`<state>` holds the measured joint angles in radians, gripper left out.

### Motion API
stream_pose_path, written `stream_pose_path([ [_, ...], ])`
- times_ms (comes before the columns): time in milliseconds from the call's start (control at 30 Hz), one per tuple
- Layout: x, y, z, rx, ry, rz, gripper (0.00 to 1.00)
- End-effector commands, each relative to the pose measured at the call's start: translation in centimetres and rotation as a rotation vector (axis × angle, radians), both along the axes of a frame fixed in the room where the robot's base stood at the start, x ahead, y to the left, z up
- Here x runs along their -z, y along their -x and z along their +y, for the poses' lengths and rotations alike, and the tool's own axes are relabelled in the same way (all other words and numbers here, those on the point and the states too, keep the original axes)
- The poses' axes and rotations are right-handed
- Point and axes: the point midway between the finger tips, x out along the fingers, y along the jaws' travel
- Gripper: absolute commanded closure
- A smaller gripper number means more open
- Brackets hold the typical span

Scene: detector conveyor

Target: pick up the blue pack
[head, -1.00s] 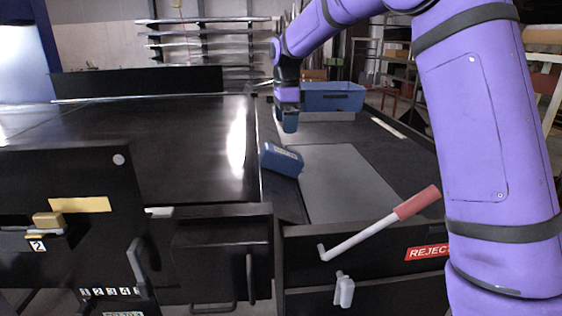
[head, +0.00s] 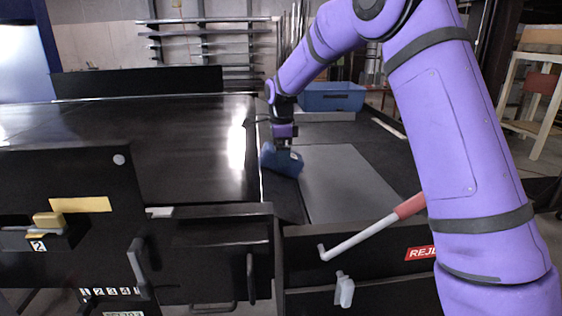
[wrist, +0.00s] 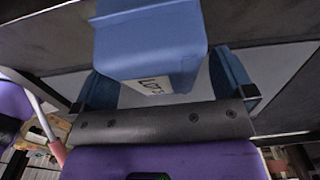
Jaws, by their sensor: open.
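The blue pack (head: 281,161) lies tilted near the edge between the black belt and the grey panel. In the wrist view the blue pack (wrist: 150,40) is large and close, with a white label reading "LOT" on its near face. My gripper (head: 285,149) points down right at the pack. In the wrist view its two blue fingers show on either side of the pack, so my gripper (wrist: 165,78) is open around it. A gap shows at the right finger; contact at the left finger cannot be told. The fingertips are hidden in the head view.
A blue bin (head: 333,96) stands behind the grey panel (head: 345,180). A red-handled lever (head: 370,230) rises at the front above the REJECT label. The wide black belt (head: 150,140) to the left is clear.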

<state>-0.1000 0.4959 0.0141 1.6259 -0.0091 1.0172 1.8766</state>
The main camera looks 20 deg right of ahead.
Motion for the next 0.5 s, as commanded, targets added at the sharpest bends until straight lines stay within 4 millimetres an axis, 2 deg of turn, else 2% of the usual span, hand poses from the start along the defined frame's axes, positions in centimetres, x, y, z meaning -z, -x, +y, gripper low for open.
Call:
stream_pose_path([
  [33, 0.8, 0.0, 0.0, 0.001, 0.0, 0.002, 0.0],
  [167, 1.8, 0.0, 0.0, 0.001, 0.0, 0.001, 0.0],
  [433, 2.1, 0.0, 0.0, 0.001, 0.0, -0.001, 0.0],
  [467, 2.1, 0.0, 0.0, 0.001, 0.0, -0.001, 0.05],
  [500, 2.1, 0.0, 0.0, 0.001, 0.0, -0.001, 0.14],
])
